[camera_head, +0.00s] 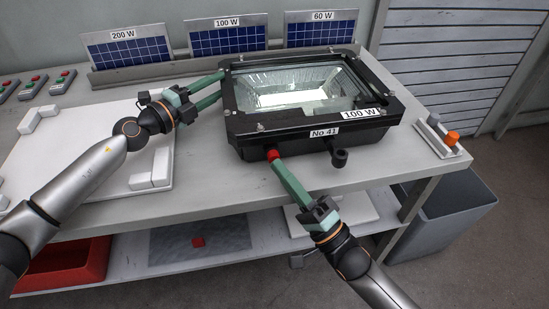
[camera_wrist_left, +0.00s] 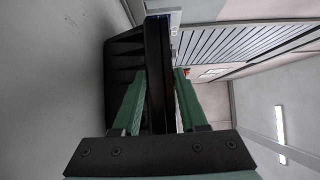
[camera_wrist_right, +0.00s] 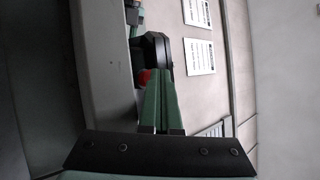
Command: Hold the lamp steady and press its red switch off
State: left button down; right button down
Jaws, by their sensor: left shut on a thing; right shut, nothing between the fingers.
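The lamp (camera_head: 310,140) is a black floodlight housing with a glass front, labelled "100 W" and "No 41". It lies glass up on the table; its reflector shows bright through the glass. My left gripper (camera_head: 222,84) is shut on the lamp's left rim; the rim also shows between the fingers in the left wrist view (camera_wrist_left: 158,75). The red switch (camera_head: 273,155) is on the lamp's front side. My right gripper (camera_head: 276,163) is shut and empty, its fingertips at the switch, seemingly touching it. In the right wrist view, the red switch (camera_wrist_right: 145,77) is partly hidden behind the fingertips.
Solar panels labelled 200 W (camera_head: 126,48), 100 W (camera_head: 227,36) and 60 W (camera_head: 321,30) stand along the back of the grey table (camera_head: 215,190). A white board (camera_head: 60,150) lies at left. A small holder with an orange knob (camera_head: 452,138) is at right. A grey bin (camera_head: 440,225) stands beside the table.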

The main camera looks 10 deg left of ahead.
pick_arm(q)
jog(key=shift+s+d, duration=0.15)
jog(key=shift+d, duration=0.05)
pick_arm(e)
jog(key=shift+w, duration=0.45)
pick_arm(q)
jog(key=shift+d+r, duration=0.1)
jog(key=shift+r, duration=0.15)
pick_arm(e)
jog(key=shift+w+r, duration=0.1)
dwell(0.4)
pick_arm(q)
jog(key=shift+f, duration=0.15)
pick_arm(e)
jog(key=shift+s, duration=0.3)
pick_arm(q)
jog(key=shift+a, duration=0.25)
pick_arm(e)
jog(key=shift+s+d+f, duration=0.15)
jog(key=shift+s+f, duration=0.1)
jog(key=shift+s, duration=0.25)
jog(key=shift+s, duration=0.15)
pick_arm(q)
jog(key=shift+a, duration=0.1)
pick_arm(e)
jog(key=s, duration=0.1)
jog(key=s+d, duration=0.1)
jog(key=s, duration=0.2)
jog(key=shift+s+d, duration=0.3)
jog(key=shift+s, duration=0.05)
